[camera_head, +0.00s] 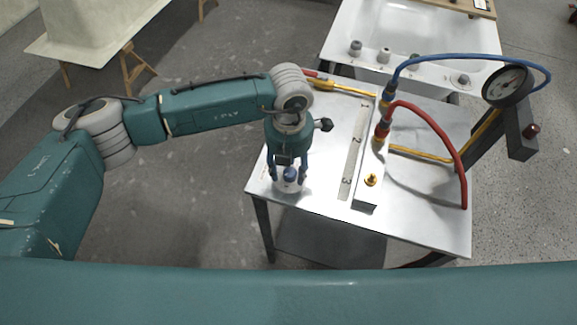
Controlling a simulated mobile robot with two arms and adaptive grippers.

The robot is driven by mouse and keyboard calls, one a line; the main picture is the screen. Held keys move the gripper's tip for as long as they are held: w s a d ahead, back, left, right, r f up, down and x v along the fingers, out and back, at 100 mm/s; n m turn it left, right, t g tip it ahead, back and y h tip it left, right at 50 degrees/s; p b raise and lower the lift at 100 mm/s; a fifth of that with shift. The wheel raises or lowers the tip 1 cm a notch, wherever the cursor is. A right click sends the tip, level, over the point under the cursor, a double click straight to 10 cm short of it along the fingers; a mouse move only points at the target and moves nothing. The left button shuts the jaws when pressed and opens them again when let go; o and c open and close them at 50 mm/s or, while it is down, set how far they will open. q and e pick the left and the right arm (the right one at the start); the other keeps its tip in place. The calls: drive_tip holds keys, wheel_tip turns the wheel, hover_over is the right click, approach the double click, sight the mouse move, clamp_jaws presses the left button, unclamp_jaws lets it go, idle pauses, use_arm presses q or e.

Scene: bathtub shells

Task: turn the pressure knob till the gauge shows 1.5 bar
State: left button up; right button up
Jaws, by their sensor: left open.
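My left gripper (287,178) points down at the left front of the metal table, far from the gauge and that knob. My right gripper is not in view.
The metal table (420,222) bears a strip marked 1, 2, 3 (353,155) and a pale block with a brass fitting (371,180). A blue hose (450,57) and red hose (445,140) arch above it. A white tub shell (425,40) with several plugs stands behind.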

use_arm(q)
drive_tip(key=shift+f, duration=0.55)
drive_tip(key=c, duration=1.1)
drive_tip(key=shift+f+b, duration=0.25)
drive_tip(key=shift+b, duration=0.55)
drive_tip(key=shift+m+b, duration=0.35)
drive_tip(key=shift+m, duration=0.05)
drive_tip(key=shift+r, duration=0.2)
drive_tip(key=o, duration=1.1)
drive_tip(key=shift+s+r, duration=0.1)
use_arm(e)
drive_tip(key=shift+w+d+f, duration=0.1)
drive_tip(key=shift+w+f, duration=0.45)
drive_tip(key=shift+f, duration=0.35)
